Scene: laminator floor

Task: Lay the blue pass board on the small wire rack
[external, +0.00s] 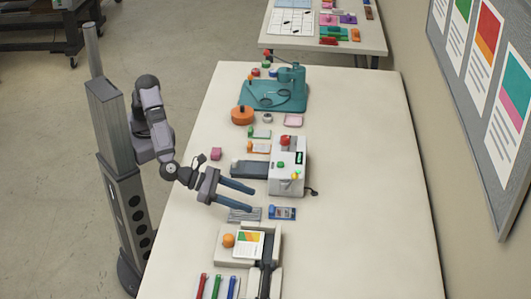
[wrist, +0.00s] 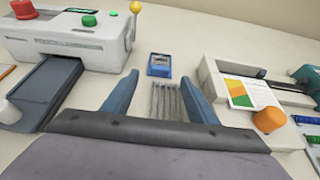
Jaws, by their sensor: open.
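The blue pass board (external: 283,213) lies flat on the table just right of the small wire rack (external: 240,215) in the external view. In the wrist view the board (wrist: 159,65) is straight ahead, past the far end of the rack (wrist: 167,101). The rack shows as several parallel metal wires between my fingers, with nothing on it; its near end is hidden by my gripper. My gripper (external: 251,198) is open and empty, its blue fingers spread above and around the rack in the wrist view (wrist: 160,78), short of the board.
The white laminator (external: 287,168) with its dark feed tray (external: 249,170) stands on one side. A paper trimmer (external: 265,258) with a printed sheet and an orange knob (external: 228,240) is on the other. Pens (external: 217,287) lie nearer the camera. The table's right side is clear.

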